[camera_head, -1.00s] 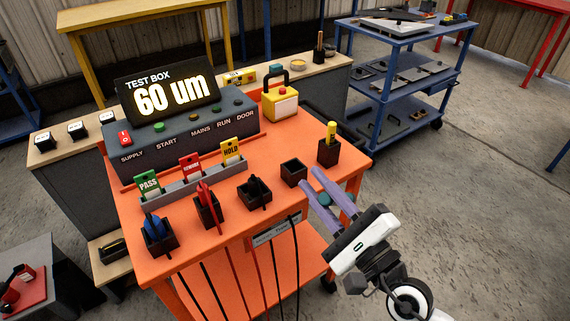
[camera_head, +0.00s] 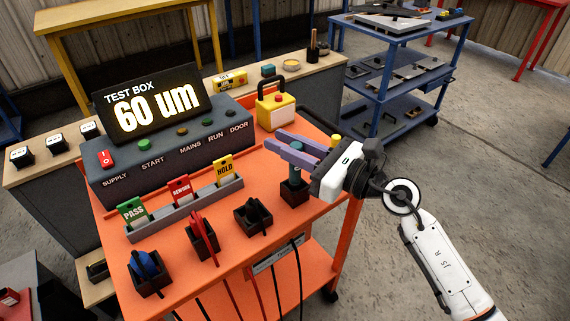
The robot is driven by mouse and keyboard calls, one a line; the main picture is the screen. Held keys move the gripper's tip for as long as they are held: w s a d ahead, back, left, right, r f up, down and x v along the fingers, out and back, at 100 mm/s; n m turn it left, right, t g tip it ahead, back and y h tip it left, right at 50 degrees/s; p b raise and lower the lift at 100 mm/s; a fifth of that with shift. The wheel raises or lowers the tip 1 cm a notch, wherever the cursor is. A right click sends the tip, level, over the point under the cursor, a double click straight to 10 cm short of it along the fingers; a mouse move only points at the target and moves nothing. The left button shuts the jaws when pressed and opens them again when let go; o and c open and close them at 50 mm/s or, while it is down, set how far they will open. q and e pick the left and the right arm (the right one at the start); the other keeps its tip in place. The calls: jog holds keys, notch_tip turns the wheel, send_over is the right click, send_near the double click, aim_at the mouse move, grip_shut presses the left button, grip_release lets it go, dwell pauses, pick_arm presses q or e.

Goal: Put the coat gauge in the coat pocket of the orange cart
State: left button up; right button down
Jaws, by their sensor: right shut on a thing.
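My right gripper (camera_head: 273,142) has come in from the right over the orange cart (camera_head: 225,229). Its lavender fingers point left and are shut on the coat gauge (camera_head: 295,173), a small upright teal piece. The gauge's lower end is at the mouth of a small black square pocket (camera_head: 294,193) near the cart's right end. I cannot tell how deep it sits or whether it touches the bottom. My left gripper is not in view.
Black pockets with a blue tool (camera_head: 147,264), a red tool (camera_head: 203,232) and a black tool (camera_head: 253,214) stand to the left. Behind are the card rack (camera_head: 187,207), test box (camera_head: 170,150) reading 60 um and a yellow lockout box (camera_head: 276,112). A yellow-topped item (camera_head: 336,138) is partly hidden behind my gripper.

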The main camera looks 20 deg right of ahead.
notch_tip(320, 180, down, 5)
jog(key=shift+r+b, duration=0.2)
jog(key=shift+b, duration=0.6)
jog(key=c, duration=1.7)
grip_release()
jog(key=shift+r, duration=0.1)
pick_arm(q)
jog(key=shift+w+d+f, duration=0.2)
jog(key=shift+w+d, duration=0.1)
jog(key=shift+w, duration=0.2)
pick_arm(e)
jog(key=shift+o, duration=0.6)
